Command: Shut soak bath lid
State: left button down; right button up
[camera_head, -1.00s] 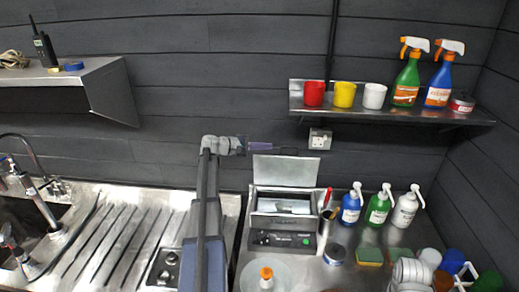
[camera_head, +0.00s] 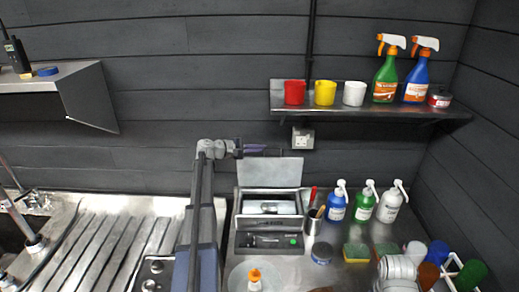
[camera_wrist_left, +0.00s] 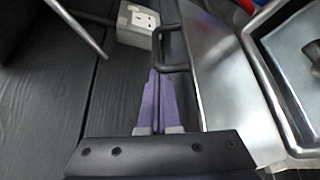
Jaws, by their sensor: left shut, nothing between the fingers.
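The soak bath (camera_head: 269,223) is a metal box with a dark front panel on the counter. Its lid (camera_head: 270,172) stands open and upright at the back, and some contents show inside. In the left wrist view the lid (camera_wrist_left: 217,75) is a shiny plate with a dark handle (camera_wrist_left: 172,67). My left gripper (camera_head: 283,150), with purple fingers, is shut and empty at the lid's upper edge. In the left wrist view its fingers (camera_wrist_left: 158,75) lie between wall and lid, close to the handle; contact cannot be told. My right gripper is not in view.
A wall socket (camera_head: 303,138) is close behind the lid. A shelf (camera_head: 375,113) with cups and spray bottles hangs above right.

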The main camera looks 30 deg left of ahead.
aim_at(260, 160)
pick_arm(q)
jog(key=s+d+m+b, duration=0.1)
jog(key=s+d+f+t+b, duration=0.1)
jog(key=s+b, duration=0.1)
jog(key=s+d+m+b, duration=0.1)
jog(key=s, duration=0.1)
jog(key=shift+s+d+f+m+t, duration=0.2)
jog(key=shift+f+m+t, duration=0.1)
jog(key=shift+t, duration=0.1)
jog(key=s+d+f+m+t+h+b, duration=0.1)
jog(key=s+d+f+m+h+b, duration=0.2)
jog(key=b, duration=1)
jog(key=s+d+f+m+t+h+b, duration=0.1)
jog(key=s+d+f+m+h+b, duration=0.2)
jog(key=s+f+m+b, duration=0.5)
notch_tip(260, 160, down, 4)
jog(key=d+m+b, duration=0.1)
jog(key=b, duration=0.4)
jog(key=shift+s+m+t, duration=0.35)
jog(key=shift+m+t, duration=0.05)
jog(key=shift+s+d+f, duration=0.1)
jog(key=shift+d, duration=0.05)
